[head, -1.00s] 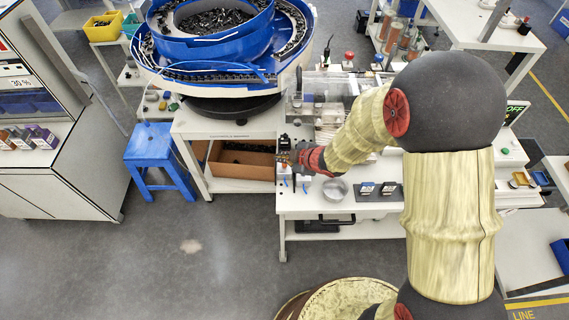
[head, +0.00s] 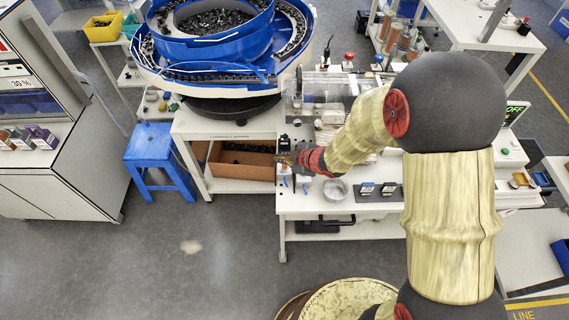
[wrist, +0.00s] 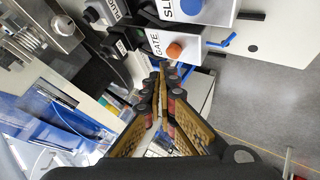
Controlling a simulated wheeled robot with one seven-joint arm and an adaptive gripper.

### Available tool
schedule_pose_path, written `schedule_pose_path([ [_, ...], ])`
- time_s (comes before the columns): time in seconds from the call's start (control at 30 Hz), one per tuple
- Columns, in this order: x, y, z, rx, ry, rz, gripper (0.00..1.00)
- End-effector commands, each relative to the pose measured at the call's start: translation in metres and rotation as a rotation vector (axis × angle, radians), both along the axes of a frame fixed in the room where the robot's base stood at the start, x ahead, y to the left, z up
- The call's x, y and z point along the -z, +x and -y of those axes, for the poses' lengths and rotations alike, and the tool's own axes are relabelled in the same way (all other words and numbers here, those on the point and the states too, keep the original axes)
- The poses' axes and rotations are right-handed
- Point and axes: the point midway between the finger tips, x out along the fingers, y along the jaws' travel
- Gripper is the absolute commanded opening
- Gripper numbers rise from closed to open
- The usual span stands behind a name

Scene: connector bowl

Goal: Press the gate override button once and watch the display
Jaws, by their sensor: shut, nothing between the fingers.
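The gate override button is the orange round button (wrist: 174,50) on a grey box labelled GATE, at the top middle of the wrist view. My gripper (wrist: 166,70) is shut and empty, its fingertips just below that button in the picture. I cannot tell whether they touch it. In the head view my gripper (head: 284,158) is over the left end of the white workbench (head: 310,204), hiding part of the control boxes. A dark display (head: 515,114) showing OFF stands at the right, partly hidden behind my arm.
A blue lever (wrist: 228,40) sticks out nearby. A round metal dish (head: 336,190) is on the bench. The blue bowl feeder (head: 215,40) stands behind.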

Motion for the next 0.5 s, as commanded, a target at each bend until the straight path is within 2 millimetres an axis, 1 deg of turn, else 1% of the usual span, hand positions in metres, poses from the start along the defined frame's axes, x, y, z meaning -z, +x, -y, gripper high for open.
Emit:
schedule_pose_path([
  [0.23, 0.0082, -0.0005, 0.0001, -0.001, 0.000, -0.001, 0.00],
  [0.5, 0.0080, -0.0003, 0.0001, 0.000, 0.000, 0.000, 0.00],
])
